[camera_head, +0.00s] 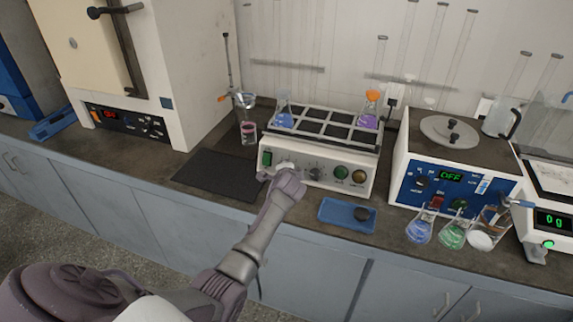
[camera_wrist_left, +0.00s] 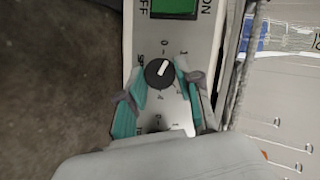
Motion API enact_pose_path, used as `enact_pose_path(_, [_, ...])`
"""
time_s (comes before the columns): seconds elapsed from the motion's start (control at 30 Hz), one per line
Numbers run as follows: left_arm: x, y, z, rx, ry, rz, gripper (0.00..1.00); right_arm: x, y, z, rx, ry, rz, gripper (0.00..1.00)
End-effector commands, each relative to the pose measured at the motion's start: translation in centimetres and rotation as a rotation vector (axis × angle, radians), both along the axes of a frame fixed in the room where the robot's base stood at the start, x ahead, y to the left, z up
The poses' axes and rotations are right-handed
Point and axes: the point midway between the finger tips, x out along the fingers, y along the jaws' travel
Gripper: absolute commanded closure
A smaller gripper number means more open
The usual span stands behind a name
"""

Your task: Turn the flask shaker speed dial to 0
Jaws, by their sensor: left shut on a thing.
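The flask shaker (camera_head: 328,184) is a white box with a rack on top, in the middle of the head view. My left gripper (camera_head: 285,173) is at the left part of its front panel and hides the dial there. In the left wrist view the black round speed dial (camera_wrist_left: 158,74) has a white pointer line, aimed up and slightly right, roughly toward the printed 0. The left gripper (camera_wrist_left: 160,88) has its teal-padded fingers shut on the dial, one on each side. The green ON/OFF switch (camera_wrist_left: 174,7) is above it. My right gripper is not in view.
A blue tray (camera_head: 335,212) lies in front of the shaker, near the counter's edge. Flasks with blue (camera_head: 284,117) and purple (camera_head: 369,115) liquid stand in the rack. A dark mat (camera_head: 215,177) lies left.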

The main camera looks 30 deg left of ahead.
Motion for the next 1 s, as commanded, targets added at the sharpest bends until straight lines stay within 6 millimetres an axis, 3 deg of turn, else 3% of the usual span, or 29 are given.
enact_pose_path(0.1, [-0.1,0.0,0.3,-0.1,-0.019,0.037,1.0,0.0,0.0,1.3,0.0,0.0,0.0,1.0])
enact_pose_path(0.5, [-0.1,0.2,0.2,-0.338,-0.078,0.129,1.0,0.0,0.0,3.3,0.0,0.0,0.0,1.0])
enact_pose_path(1.0, [-0.1,0.2,0.0,-0.418,-0.096,0.158,1.0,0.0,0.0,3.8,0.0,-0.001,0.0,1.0])
